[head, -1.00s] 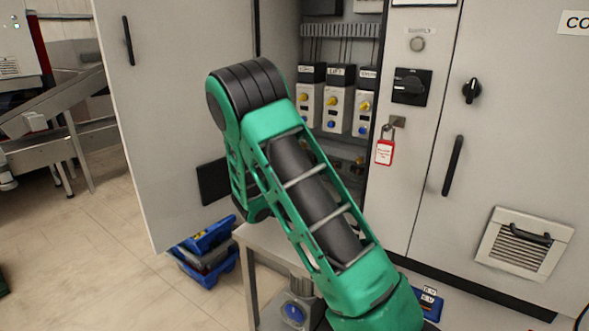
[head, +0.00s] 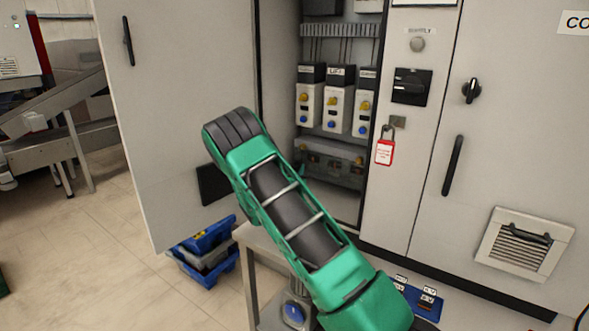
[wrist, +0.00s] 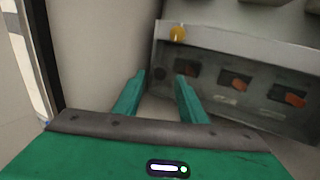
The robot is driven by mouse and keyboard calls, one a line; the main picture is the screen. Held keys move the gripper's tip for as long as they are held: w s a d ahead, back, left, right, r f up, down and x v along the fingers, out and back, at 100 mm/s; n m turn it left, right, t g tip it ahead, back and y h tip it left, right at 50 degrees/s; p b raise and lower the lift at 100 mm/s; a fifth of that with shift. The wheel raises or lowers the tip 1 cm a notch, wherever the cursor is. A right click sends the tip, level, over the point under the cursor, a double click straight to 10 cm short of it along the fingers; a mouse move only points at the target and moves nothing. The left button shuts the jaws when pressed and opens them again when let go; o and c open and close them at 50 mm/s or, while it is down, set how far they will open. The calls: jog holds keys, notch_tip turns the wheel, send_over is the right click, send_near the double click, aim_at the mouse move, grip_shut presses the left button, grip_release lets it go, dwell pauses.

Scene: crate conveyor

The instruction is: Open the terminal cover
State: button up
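The terminal cover (wrist: 240,48) is a grey strip with a yellow knob (wrist: 177,33) near its left end, seen in the wrist view. Below it are several dark openings with orange parts (wrist: 238,84). In the head view the terminal box (head: 332,160) sits low in the open cabinet, under the switch units. I cannot tell whether a clear panel lies over the openings. My gripper (wrist: 160,80) is open and empty, with its fingertips below and left of the knob, apart from it. In the head view my gripper is hidden behind my arm.
The cabinet door (head: 170,80) stands open on the left. Several switch units (head: 338,110) hang above the terminal box. A red padlock tag (head: 385,151) hangs on the right panel.

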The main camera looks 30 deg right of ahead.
aim_at(297, 163)
jog(key=shift+x, duration=1.6)
grip_shut()
jog(key=shift+a, duration=0.1)
jog(key=shift+a, duration=0.1)
